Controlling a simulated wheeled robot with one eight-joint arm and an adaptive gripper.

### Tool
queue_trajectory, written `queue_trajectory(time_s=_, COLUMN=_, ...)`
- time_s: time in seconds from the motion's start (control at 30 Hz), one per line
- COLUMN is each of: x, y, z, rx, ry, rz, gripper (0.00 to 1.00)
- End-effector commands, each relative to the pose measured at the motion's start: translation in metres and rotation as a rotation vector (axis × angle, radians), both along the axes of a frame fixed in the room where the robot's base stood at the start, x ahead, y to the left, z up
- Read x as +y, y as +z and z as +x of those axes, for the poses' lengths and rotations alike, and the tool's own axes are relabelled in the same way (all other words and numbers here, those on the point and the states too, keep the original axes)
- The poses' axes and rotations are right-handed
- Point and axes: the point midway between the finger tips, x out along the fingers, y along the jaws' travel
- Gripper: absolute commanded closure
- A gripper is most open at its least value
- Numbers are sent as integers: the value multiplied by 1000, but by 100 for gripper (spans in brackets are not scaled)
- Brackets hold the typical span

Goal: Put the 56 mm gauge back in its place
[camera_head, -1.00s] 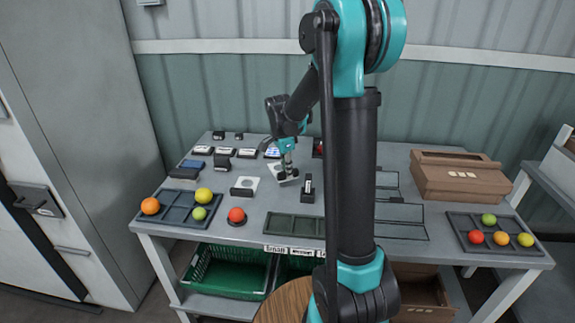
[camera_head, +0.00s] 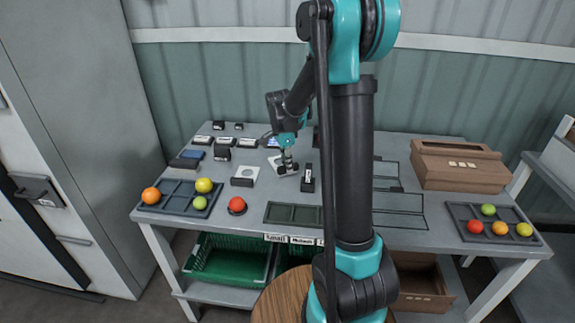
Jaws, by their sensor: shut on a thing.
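My gripper (camera_head: 287,167) is above the middle of the grey table. It is shut on a pale flat gauge plate (camera_head: 278,161), partly hidden by the fingers. The plate looks close to the table top; I cannot tell whether it touches. Its size marking is too small to read. A second pale gauge plate with a round hole (camera_head: 249,171) stands to the left, with a dark block at its front. A small black upright block with a white label (camera_head: 308,178) is just right of the gripper.
Several black labelled blocks (camera_head: 221,141) stand at the back left. A divided tray with fruit (camera_head: 175,206), a red tomato on a dark stand (camera_head: 237,205) and an empty green tray (camera_head: 293,214) line the front. A brown box (camera_head: 455,173) and another fruit tray (camera_head: 474,220) are at the right.

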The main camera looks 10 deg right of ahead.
Motion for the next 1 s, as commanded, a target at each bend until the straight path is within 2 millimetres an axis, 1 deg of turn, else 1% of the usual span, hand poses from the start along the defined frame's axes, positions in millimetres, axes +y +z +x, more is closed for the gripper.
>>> queue_trajectory(time_s=0.47, x=0, y=-8, z=0, rx=0, ry=0, rz=0, gripper=100)
queue_trajectory(time_s=0.5, x=0, y=-8, z=0, rx=0, ry=0, rz=0, gripper=82)
queue_trajectory(time_s=0.7, x=0, y=-8, z=0, rx=0, ry=0, rz=0, gripper=59)
queue_trajectory(time_s=0.9, x=0, y=-8, z=0, rx=0, ry=0, rz=0, gripper=59)
queue_trajectory(time_s=1.0, x=0, y=-8, z=0, rx=0, ry=0, rz=0, gripper=72)
